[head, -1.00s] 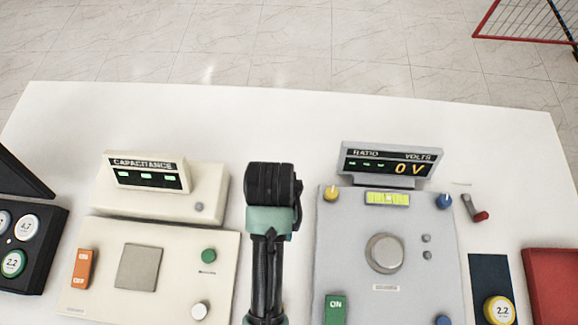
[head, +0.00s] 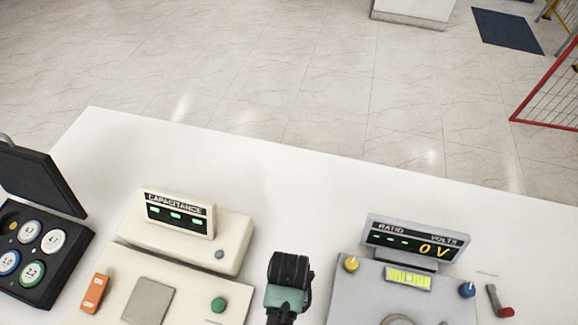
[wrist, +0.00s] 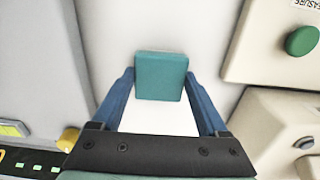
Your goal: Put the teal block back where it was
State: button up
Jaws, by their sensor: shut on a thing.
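The teal block (wrist: 161,72) shows in the wrist view as a square face between the two blue fingers of my gripper (wrist: 160,84). The gripper is shut on it, with the fingers against its left and right sides. White table surface shows behind the block, in the gap between the machines; how high the block is above it I cannot tell. In the head view my arm stands between the capacitance unit (head: 185,245) and the ratio unit (head: 375,292); the block and fingers are hidden there.
An open black case (head: 62,268) with several round labelled pieces lies at the left. A small red-ended lever (head: 499,301) lies at the right. The table's (head: 250,160) back strip is clear.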

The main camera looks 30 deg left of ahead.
jog(key=o, duration=1.2)
jog(key=shift+f, duration=0.1)
